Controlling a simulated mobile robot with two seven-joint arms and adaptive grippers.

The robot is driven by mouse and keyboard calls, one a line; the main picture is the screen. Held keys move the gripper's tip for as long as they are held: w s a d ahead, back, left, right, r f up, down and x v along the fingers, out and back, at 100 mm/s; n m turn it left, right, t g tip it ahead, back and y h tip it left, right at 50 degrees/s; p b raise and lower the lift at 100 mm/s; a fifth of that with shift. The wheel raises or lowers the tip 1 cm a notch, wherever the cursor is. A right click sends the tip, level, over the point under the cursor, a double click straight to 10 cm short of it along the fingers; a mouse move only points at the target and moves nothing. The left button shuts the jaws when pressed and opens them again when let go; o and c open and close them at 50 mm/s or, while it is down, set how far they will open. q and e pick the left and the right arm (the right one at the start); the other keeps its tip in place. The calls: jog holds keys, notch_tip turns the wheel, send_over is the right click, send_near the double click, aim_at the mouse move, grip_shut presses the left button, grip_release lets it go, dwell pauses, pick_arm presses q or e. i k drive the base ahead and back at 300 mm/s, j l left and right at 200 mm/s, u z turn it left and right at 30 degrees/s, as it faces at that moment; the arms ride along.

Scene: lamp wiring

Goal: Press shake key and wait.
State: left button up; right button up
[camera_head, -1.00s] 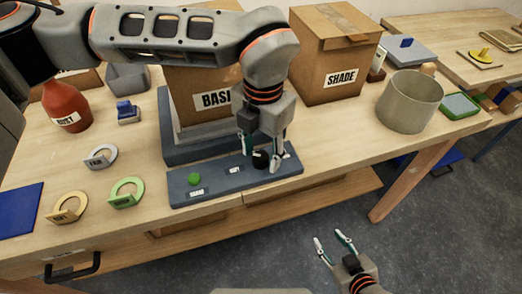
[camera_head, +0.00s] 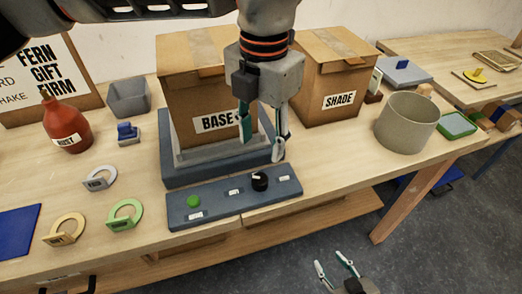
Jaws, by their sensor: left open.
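A blue-grey control panel (camera_head: 215,211) lies along the table's front, with a green button (camera_head: 193,201) at its left and a black knob (camera_head: 260,181) towards its right. Its small white labels are too small to read, so I cannot tell which one is the shake key. Behind it, a box marked BASE (camera_head: 190,95) stands in a grey tray on a blue-grey platform (camera_head: 180,176). My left gripper (camera_head: 262,138) hangs open and empty above the knob, fingers down, in front of the box. My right gripper (camera_head: 336,264) is open and empty, low beyond the table's front edge.
A SHADE box (camera_head: 325,75) and a grey cylinder (camera_head: 408,122) stand to the right. A red RUST bottle (camera_head: 66,125), a grey bin (camera_head: 129,97) and several coloured rings stand or lie at the left. A partly hidden sign (camera_head: 48,75) leans at the back left.

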aim_at(194, 201)
jog(key=k, duration=1)
